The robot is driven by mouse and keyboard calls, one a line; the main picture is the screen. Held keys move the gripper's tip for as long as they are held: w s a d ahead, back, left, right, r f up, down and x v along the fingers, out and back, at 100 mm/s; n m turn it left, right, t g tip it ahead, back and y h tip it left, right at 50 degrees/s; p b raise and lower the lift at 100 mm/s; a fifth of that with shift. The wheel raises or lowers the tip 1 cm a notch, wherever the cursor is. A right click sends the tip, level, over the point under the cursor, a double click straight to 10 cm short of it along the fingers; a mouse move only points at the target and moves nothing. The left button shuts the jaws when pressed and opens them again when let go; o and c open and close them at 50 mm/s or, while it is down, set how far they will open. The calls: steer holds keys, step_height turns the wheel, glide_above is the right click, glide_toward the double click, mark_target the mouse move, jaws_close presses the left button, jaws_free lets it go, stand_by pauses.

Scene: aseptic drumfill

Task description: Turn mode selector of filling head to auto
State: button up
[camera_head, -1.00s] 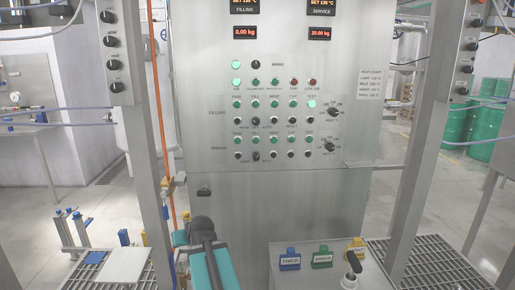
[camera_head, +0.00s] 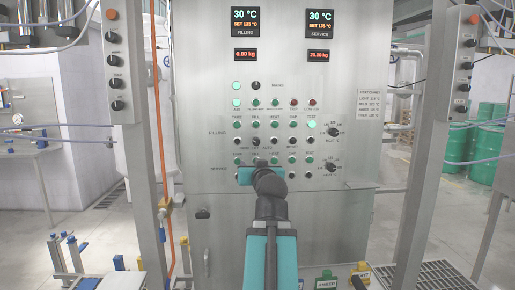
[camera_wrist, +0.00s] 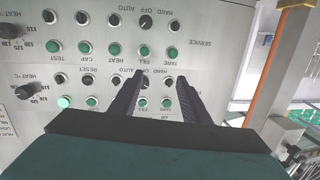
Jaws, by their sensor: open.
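The filling head's mode selector, a small black knob marked HAND OFF AUTO (camera_head: 256,141), sits in the lower row of the FILLING section on the steel control panel (camera_head: 215,215). My gripper (camera_wrist: 160,75) is open, its two black fingers pointing at the panel. In the upside-down wrist view the fingers reach over the FILLING row, with the selector's labels around and between the tips. The left finger partly hides that knob, so its pointing direction cannot be told. The black SERVICE selector (camera_wrist: 146,22) is clear of the fingers. Contact with the panel cannot be told.
Green lamps (camera_wrist: 113,48) and small buttons surround the selectors closely. Black heat knobs (camera_head: 333,131) are at the panel's right. Steel posts (camera_head: 140,190) and (camera_head: 418,160) with knob boxes flank the panel. Labelled blocks (camera_head: 327,278) are at the lower right.

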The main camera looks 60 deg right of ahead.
steer(key=shift+h, duration=0.7)
steer(key=s+r, duration=0.3)
steer(key=r, duration=0.1)
steer(key=shift+s+d+r, duration=0.2)
steer(key=shift+s+r, duration=0.15)
steer(key=shift+w+d, duration=0.15)
steer(key=p, duration=1)
glide_toward(257, 142)
steer(key=shift+p+x, duration=1.1)
steer(key=shift+x, duration=3)
steer(key=shift+w+f, duration=0.1)
steer(key=c, duration=1)
